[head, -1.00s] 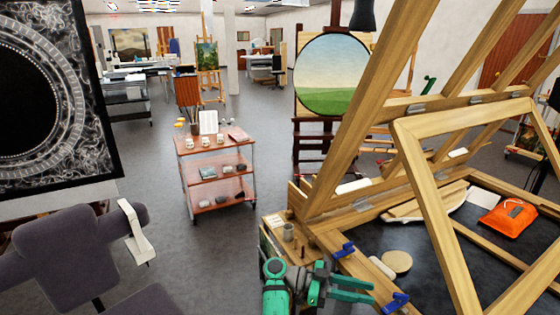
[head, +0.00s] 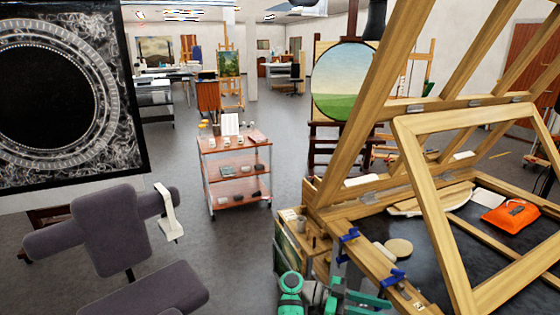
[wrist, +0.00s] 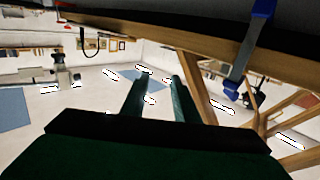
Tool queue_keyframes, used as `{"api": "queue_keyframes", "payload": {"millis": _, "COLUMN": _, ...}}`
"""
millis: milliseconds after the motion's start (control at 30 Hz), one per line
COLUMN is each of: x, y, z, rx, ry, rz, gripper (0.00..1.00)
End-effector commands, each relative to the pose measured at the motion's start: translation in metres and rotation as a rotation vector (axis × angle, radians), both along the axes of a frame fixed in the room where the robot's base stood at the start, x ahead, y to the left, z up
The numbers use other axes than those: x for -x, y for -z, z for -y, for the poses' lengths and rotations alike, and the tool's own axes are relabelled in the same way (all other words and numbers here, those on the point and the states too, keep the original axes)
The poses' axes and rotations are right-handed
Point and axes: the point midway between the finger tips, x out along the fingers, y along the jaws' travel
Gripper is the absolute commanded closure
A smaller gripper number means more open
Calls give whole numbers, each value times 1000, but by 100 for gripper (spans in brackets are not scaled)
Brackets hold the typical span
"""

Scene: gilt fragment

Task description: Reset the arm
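My green gripper (head: 372,299) is at the bottom of the head view, below the front edge of the wooden table easel and partly cut off. In the wrist view its two fingers (wrist: 160,92) stand apart with a clear gap and nothing between them. The gripper is open and empty. The wrist view is tilted, showing walls, lit ceiling panels and the underside of a wooden edge. A blue clamp (wrist: 250,45) hangs at upper right there, apart from the fingers.
The wooden easel frame (head: 435,160) stands over a dark tabletop with an orange pouch (head: 508,217). Blue clamps (head: 393,277) grip its near edge. A red shelf cart (head: 235,170) stands mid-floor. A grey padded chair (head: 110,230) is at left. Grey floor between them is clear.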

Motion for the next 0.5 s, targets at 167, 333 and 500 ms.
{"api": "queue_keyframes", "payload": {"millis": 167, "x": 3, "y": 28, "z": 1, "rx": -40, "ry": -67, "rz": -50, "gripper": 73}}
{"api": "queue_keyframes", "payload": {"millis": 333, "x": 7, "y": 61, "z": 3, "rx": -90, "ry": -146, "rz": -109, "gripper": 73}}
{"api": "queue_keyframes", "payload": {"millis": 500, "x": 17, "y": 105, "z": 4, "rx": -154, "ry": -252, "rz": -185, "gripper": 73}}
